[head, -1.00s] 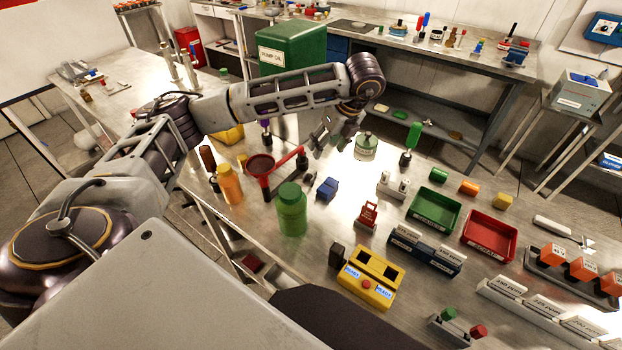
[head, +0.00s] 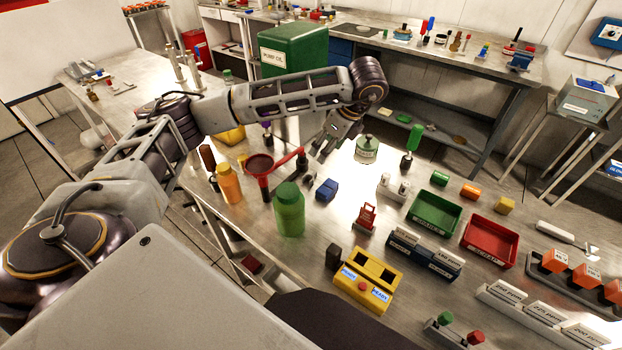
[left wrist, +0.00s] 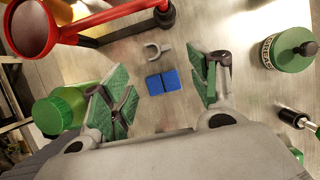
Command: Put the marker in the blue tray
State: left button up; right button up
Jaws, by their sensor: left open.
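My left gripper (head: 325,150) is open and empty above the middle of the steel bench, behind a small blue block (head: 326,189). In the left wrist view the green-padded fingers are spread, with the blue block (left wrist: 163,83) lying between them in the picture; I see no contact. A grey fork-shaped piece (left wrist: 157,50) lies close to the block. I cannot make out a marker for certain. No blue tray is recognisable; the trays I see are green (head: 434,211) and red (head: 488,240). My right gripper is not in view.
A green bottle (head: 289,212), an orange bottle (head: 229,184) and a red funnel stand (head: 260,166) crowd the left side. A green-lidded jar (head: 366,149) stands right of the gripper. A yellow box (head: 367,280) sits in front. Bare bench shows around the blue block.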

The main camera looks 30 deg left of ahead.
pick_arm(q)
jog(key=shift+x, duration=1.45)
jog(key=b, duration=0.2)
send_near(311, 178)
jog(key=shift+w+a+f, duration=0.35)
jog(key=shift+a+f, duration=0.4)
jog(key=shift+a, duration=0.15)
jog(key=shift+f, duration=0.1)
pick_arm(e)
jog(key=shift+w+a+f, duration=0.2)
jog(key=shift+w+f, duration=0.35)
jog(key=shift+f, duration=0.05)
